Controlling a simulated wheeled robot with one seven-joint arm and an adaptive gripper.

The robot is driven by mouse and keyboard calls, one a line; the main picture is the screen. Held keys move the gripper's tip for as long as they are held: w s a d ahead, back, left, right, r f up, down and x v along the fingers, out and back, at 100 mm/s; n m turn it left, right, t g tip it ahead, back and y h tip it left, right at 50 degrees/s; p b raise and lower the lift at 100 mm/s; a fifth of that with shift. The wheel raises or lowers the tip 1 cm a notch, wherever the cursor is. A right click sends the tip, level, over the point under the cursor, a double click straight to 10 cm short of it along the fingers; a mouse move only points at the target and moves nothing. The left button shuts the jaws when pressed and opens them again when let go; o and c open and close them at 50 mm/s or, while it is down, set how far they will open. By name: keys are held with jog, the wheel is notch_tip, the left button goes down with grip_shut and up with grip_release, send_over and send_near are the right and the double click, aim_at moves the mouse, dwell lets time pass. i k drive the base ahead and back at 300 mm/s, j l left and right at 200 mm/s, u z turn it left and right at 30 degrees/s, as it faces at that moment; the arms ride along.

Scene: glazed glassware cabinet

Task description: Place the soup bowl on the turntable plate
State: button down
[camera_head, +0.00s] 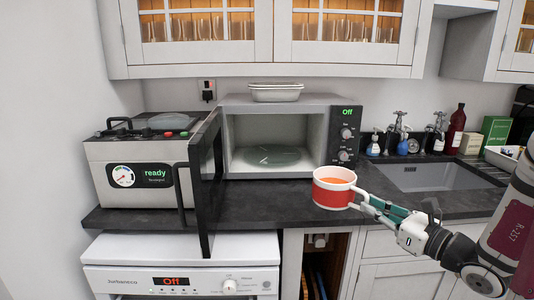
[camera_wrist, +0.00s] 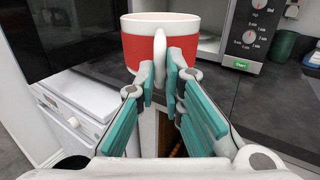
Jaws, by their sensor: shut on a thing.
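The soup bowl (camera_head: 332,194) is red with white bands and has orange soup inside. It is upright in front of the open microwave, near the counter's front edge. My gripper (camera_head: 361,199) is shut on its handle at the right side. In the wrist view, the bowl (camera_wrist: 190,46) stands upright beyond my fingers (camera_wrist: 162,75), which pinch the white handle from both sides. The turntable plate (camera_head: 270,157) is a bare greenish glass disc inside the microwave. The microwave door (camera_head: 207,185) is swung wide open to the left.
The microwave (camera_head: 346,140) reads Off, with a white dish (camera_head: 275,92) on top. A steel appliance (camera_head: 140,165) marked ready stands left of the open door. The sink (camera_head: 425,177), taps and bottles are at the right. The counter (camera_head: 265,202) in front of the microwave is clear.

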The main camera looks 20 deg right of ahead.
aim_at(275, 156)
jog(key=i+j, duration=0.2)
jog(key=i, duration=0.35)
jog(key=i+j, duration=0.2)
jog(key=i, duration=0.35)
jog(key=i+l+u, duration=0.15)
jog(key=u, duration=0.2)
